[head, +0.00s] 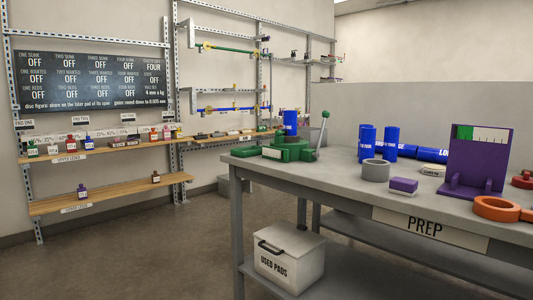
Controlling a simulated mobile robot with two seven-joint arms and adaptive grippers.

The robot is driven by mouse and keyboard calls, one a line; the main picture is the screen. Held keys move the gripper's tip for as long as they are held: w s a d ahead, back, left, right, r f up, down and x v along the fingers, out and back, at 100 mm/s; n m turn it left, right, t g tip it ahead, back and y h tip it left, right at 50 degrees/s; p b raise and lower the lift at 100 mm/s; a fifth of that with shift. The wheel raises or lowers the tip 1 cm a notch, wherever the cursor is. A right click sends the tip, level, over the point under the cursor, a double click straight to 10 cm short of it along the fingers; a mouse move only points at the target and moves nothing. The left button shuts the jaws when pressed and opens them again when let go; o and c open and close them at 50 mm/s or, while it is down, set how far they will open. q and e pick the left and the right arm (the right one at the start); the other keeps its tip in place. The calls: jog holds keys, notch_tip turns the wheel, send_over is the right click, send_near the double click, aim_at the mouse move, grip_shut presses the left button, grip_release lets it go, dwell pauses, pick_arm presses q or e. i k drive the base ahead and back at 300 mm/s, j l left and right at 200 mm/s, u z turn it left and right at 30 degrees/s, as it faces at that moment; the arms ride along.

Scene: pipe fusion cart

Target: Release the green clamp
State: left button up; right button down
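A green clamp (290,148) stands on the near left part of the grey table labelled PREP. A blue pipe piece (290,122) stands upright in or behind it; I cannot tell whether the clamp grips it. A lever (321,135) with a green ball end rises at the clamp's right side, tilted slightly right at the top. A white label is on the clamp's left front. A long green bar (228,49) hangs on the wall rack at the back. Neither of my grippers shows in the head view.
On the table (340,195) are several blue pipes (367,140), a grey ring (376,170), a purple block (403,185), a purple gauge stand (478,160) and an orange ring (495,208). A USED PADS bin (289,262) sits on the lower shelf. The floor at left is clear.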

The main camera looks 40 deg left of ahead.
aim_at(278, 132)
jog(key=u, duration=1.1)
jog(key=i+z, duration=0.2)
jog(key=i, duration=0.2)
jog(key=i+j+z, duration=0.45)
jog(key=i, duration=0.3)
jog(key=l, duration=0.1)
